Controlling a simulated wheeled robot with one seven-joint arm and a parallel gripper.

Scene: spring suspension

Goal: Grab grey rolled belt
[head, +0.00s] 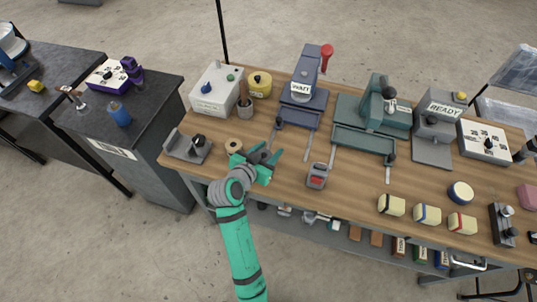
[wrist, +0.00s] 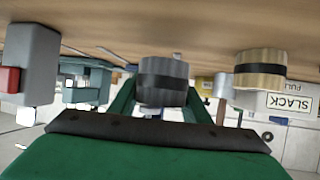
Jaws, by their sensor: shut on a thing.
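The grey rolled belt (wrist: 162,82) has a dark band around it and sits between the green fingers in the wrist view. My gripper (head: 265,153) is shut on it, low over the left part of the wooden workbench (head: 275,178). The gripper hides the belt in the head view. A tan roll with a dark band (wrist: 262,70) is beside it in the wrist view, apart from the fingers; in the head view this tan roll (head: 234,146) is just left of the gripper.
A small grey device with a red part (head: 317,176) stands to the right of my gripper. A grey block-like fixture (head: 188,145) is to the left. Several machines line the back of the bench, including one labelled WAIT (head: 304,92). Bare wood lies towards the front.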

